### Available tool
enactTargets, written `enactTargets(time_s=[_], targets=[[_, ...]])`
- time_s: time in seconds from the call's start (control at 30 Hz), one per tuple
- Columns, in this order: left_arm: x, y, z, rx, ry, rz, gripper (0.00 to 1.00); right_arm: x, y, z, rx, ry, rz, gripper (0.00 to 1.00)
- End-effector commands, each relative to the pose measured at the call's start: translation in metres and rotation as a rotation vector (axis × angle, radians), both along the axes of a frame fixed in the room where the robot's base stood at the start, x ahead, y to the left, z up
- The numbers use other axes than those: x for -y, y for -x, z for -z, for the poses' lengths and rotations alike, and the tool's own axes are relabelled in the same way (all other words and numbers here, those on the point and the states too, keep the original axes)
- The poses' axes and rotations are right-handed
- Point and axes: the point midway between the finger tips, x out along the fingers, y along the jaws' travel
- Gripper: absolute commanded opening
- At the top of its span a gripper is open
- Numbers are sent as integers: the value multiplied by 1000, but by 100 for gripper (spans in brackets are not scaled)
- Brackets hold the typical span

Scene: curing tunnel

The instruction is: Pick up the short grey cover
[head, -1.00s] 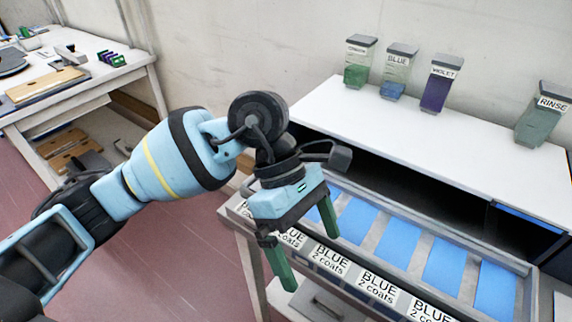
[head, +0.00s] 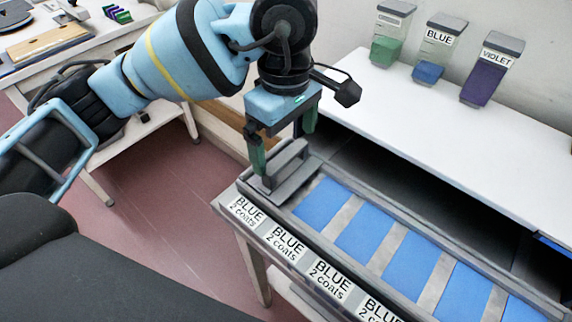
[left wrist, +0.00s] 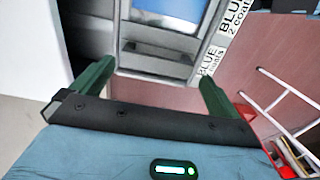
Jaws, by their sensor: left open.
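The short grey cover (head: 270,186) lies at the left end of the blue-panelled tray and has a raised grey bar handle. In the left wrist view the cover (left wrist: 150,66) and its handle lie beyond and between my fingers. My left gripper (head: 284,150) is open, with green fingers pointing down at the cover, one finger on each side of the handle. The left wrist view also shows the gripper (left wrist: 157,75) with nothing between its fingers. I cannot tell whether a finger touches the cover. My right gripper is not in view.
The tray holds a row of blue panels (head: 363,232), with "BLUE 2 coats" labels (head: 287,243) along its front edge. A white shelf (head: 430,125) overhangs behind, bearing a green container (head: 388,45), a blue one (head: 432,65) and a violet one (head: 485,80). A side table stands at left.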

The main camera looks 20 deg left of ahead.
Motion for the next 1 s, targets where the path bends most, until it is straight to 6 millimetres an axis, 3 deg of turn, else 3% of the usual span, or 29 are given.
enactTargets(time_s=[0.17, 0.5, 0.77, 1.0], targets=[[0, 0, 7, -1, 0, -1, 100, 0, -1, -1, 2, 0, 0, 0], [-1, -2, 48, 1, 1, 0, 100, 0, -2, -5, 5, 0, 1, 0], [-1, -3, 52, 2, 2, 0, 100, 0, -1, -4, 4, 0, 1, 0], [-1, -3, 51, 2, 2, 0, 72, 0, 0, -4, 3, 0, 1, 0]])
